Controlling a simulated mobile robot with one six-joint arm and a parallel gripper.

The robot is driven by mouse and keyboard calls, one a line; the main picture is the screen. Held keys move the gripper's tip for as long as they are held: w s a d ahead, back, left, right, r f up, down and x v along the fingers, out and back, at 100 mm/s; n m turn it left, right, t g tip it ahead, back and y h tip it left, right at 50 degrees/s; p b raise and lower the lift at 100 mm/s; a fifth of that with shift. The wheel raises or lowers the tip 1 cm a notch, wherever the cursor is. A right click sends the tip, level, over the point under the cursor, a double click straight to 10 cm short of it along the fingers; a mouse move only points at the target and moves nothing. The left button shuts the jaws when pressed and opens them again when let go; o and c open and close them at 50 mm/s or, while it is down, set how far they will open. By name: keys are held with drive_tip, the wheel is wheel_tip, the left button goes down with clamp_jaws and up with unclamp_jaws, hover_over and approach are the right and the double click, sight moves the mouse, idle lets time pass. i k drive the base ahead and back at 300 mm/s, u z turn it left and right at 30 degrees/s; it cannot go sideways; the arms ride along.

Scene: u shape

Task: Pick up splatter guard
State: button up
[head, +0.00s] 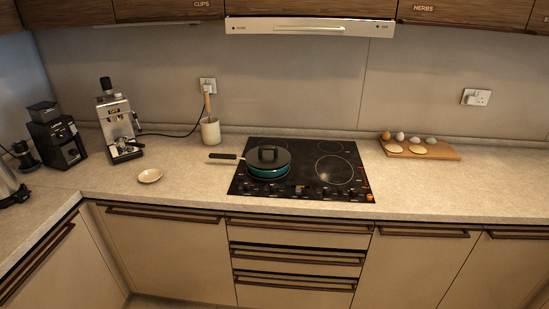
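A dark round cover, which appears to be the splatter guard (275,162), lies on top of a teal pan (267,174) in the head view. The cover has a raised black grip at its middle. The pan stands on the left side of the black cooktop. A dark handle (222,156) sticks out to the left past the cooktop edge; I cannot tell whether it belongs to the pan or the cover. The inside of the pan is hidden. My gripper is not in view.
A utensil crock (210,132) stands behind left of the cooktop (305,188). A small dish (150,176), a coffee machine (117,125) and a grinder (58,142) are further left. A wooden board (445,153) with eggs lies right. A hood (310,27) hangs above. Front-right counter is clear.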

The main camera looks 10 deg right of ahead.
sight(266, 157)
drive_tip(key=u, duration=0.1)
drive_tip(key=i, duration=0.95)
drive_tip(key=z, duration=0.3)
drive_tip(key=k, duration=0.55)
drive_tip(key=u, duration=1.45)
